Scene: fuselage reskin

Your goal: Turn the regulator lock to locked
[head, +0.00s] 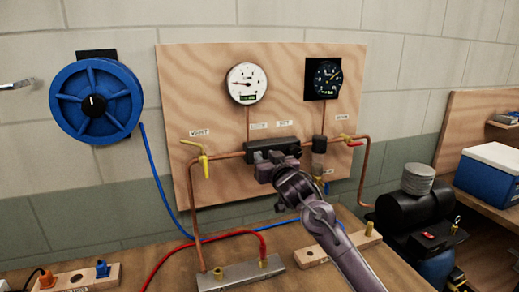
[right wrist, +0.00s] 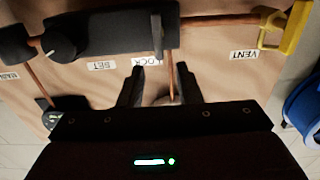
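The regulator is a black block on the plywood panel, in the middle of the head view (head: 285,146) and at the top of the right wrist view (right wrist: 110,34). In the wrist view the panel appears upside down. A thin dark upright lever (right wrist: 157,36) stands at the regulator's end, by the LOCK label (right wrist: 148,61); I take it for the lock. A round knob (right wrist: 60,45) is at the other end, towards the SET label (right wrist: 101,66). My right gripper (right wrist: 160,74) is open and empty, its fingers apart just short of the lever. It also shows below the regulator in the head view (head: 268,172).
Copper pipes run either side of the regulator. A yellow VENT valve (head: 203,158) is on the left, a red-handled valve (head: 354,143) on the right. Two gauges (head: 246,84) (head: 325,78) hang above. A blue hose reel (head: 96,101) and black compressor (head: 415,213) flank the panel.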

